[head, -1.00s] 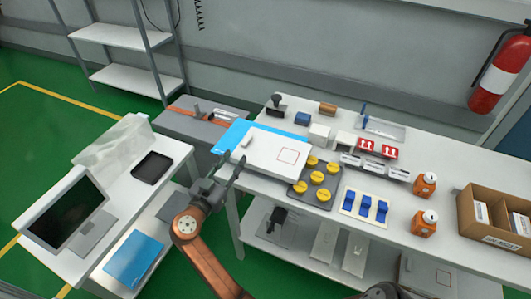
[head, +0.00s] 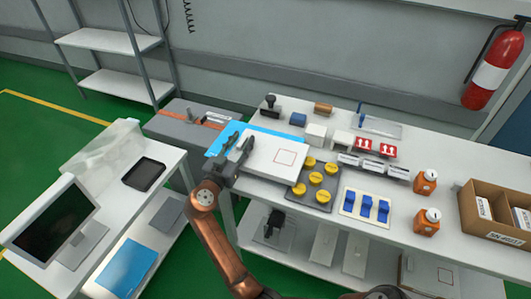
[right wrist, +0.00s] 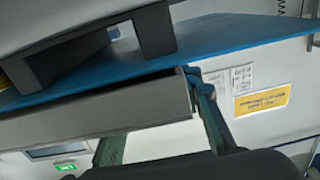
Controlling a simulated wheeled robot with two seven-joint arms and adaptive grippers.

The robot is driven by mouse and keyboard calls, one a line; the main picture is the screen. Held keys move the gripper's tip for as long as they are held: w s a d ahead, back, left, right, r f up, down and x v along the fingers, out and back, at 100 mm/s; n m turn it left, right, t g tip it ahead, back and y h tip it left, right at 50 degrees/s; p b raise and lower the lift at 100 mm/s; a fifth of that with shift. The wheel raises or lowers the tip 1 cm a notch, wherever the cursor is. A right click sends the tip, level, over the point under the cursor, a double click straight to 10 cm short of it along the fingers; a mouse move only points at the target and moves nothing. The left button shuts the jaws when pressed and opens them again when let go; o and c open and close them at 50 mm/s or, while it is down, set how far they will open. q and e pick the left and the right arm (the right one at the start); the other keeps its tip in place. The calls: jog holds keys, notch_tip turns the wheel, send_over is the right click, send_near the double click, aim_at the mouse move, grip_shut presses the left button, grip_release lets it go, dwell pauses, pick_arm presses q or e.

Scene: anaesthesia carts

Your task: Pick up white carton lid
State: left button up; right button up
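The white carton lid (head: 277,158) is a flat white slab with a red square outline on top. It lies on the blue sheet (head: 219,139) at the left end of the long bench. My right gripper (head: 240,142) is at the lid's left edge, its two fingers apart. In the right wrist view the picture is upside down; the fingers (right wrist: 155,122) stand apart, with a pale grey wall (right wrist: 90,112), likely the lid's side, across them. I cannot tell whether they touch it. The small block seen earlier on the lid's left part is hidden by the gripper. My left gripper is not in view.
Right of the lid stand a tray of yellow knobs (head: 304,197), blue clips (head: 346,207), orange bottles (head: 425,182) and a cardboard box (head: 480,192). Small blocks and a stamp (head: 270,103) lie behind it. A side table with a monitor (head: 50,228) is at left.

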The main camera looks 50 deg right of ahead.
jog(key=shift+c, duration=0.6)
grip_shut()
jog(key=shift+r, duration=0.15)
